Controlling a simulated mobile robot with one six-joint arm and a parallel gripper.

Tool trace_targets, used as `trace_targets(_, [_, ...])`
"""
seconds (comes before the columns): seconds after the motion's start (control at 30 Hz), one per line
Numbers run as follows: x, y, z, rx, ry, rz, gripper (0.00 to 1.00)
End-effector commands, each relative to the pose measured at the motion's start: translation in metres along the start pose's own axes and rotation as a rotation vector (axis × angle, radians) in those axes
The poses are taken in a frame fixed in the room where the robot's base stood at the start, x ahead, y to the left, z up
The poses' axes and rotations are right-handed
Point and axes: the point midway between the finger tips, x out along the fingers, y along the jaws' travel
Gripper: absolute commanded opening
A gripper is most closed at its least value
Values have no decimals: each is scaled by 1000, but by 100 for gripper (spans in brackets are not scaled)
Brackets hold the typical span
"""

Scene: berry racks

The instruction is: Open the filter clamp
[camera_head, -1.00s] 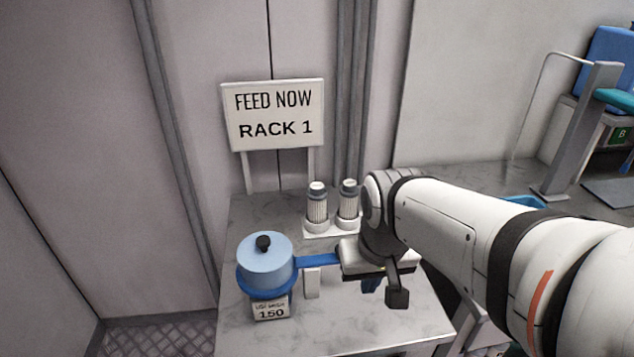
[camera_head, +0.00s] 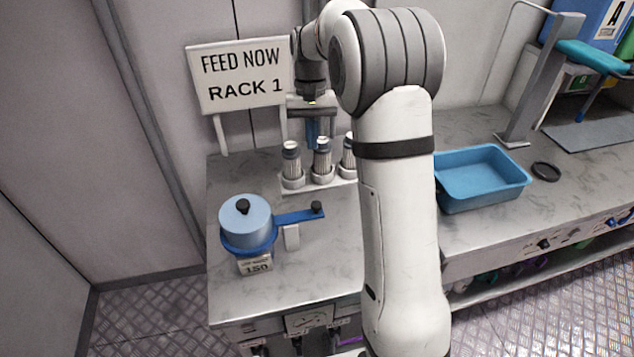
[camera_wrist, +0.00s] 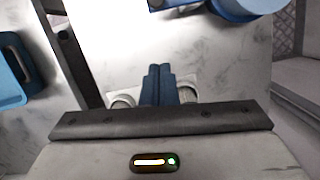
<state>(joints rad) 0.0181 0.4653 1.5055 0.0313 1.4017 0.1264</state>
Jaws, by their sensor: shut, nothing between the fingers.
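The filter housing (camera_head: 246,220) is a light blue pot with a black knob in a darker blue ring. It stands at the left of the table. In the wrist view the housing (camera_wrist: 240,6) is cut off at the top right. My gripper (camera_head: 312,138) is above the filter cartridges at the back, apart from the handle. Its blue fingers (camera_wrist: 159,72) are together and empty in the wrist view.
Several filter cartridges (camera_head: 322,160) stand in a white rack behind the handle. A "FEED NOW RACK 1" sign (camera_head: 240,76) stands at the back. A blue tray (camera_head: 482,180) and black ring (camera_head: 546,171) lie on the right counter. The table front is clear.

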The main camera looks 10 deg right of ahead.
Motion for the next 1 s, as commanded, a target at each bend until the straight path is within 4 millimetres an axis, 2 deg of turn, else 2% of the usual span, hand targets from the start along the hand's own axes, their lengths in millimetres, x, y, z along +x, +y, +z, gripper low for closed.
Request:
trace_targets(0.37, [5,1,0,1,-1,0,0])
trace_targets(0.57, [34,1,1,1,-4,0,0])
trace_targets(0.87, [98,1,2,1,-4,0,0])
trace_targets(1.0, [106,1,19,1,-1,-1,0])
